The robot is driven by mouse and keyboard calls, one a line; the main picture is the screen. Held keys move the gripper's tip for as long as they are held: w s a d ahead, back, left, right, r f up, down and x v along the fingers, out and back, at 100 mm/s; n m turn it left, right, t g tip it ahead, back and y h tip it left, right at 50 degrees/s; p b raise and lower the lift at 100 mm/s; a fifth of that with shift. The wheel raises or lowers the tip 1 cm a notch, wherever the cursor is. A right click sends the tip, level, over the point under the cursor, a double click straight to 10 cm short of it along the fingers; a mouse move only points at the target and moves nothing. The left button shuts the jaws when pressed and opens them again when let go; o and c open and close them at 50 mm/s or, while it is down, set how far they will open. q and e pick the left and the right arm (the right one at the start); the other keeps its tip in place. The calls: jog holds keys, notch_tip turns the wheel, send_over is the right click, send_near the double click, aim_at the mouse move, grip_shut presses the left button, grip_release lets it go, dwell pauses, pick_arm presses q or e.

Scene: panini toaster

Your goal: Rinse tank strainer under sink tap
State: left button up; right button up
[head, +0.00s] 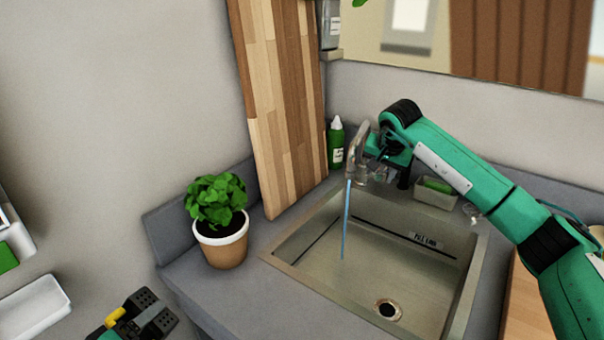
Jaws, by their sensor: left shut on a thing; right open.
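The sink (400,235) is a steel basin set in the grey counter. Its tap (359,158) stands at the back left, and a thin blue stream of water (346,220) runs from it into the basin. My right gripper (378,160) is open right beside the tap; its fingers are partly hidden by its own body. My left gripper (135,312) is low at the left, shut on a yellow thing (115,316) that shows only as a small piece. It may be the tank strainer, but I cannot tell. The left gripper is well away from the water.
A potted plant (222,240) stands on the counter left of the sink. A tall wooden board (280,110) leans on the wall behind. A green bottle (336,145) stands near the tap, and a small sponge holder (434,194) is at the sink's back edge. A white tray (35,305) is far left.

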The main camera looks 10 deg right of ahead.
aim_at(379, 175)
pick_arm(q)
jog(key=shift+f, duration=0.25)
pick_arm(e)
jog(key=shift+x, duration=0.75)
pick_arm(q)
jog(key=shift+f, duration=0.1)
pick_arm(e)
jog(key=shift+x, duration=0.85)
jog(key=c, duration=0.9)
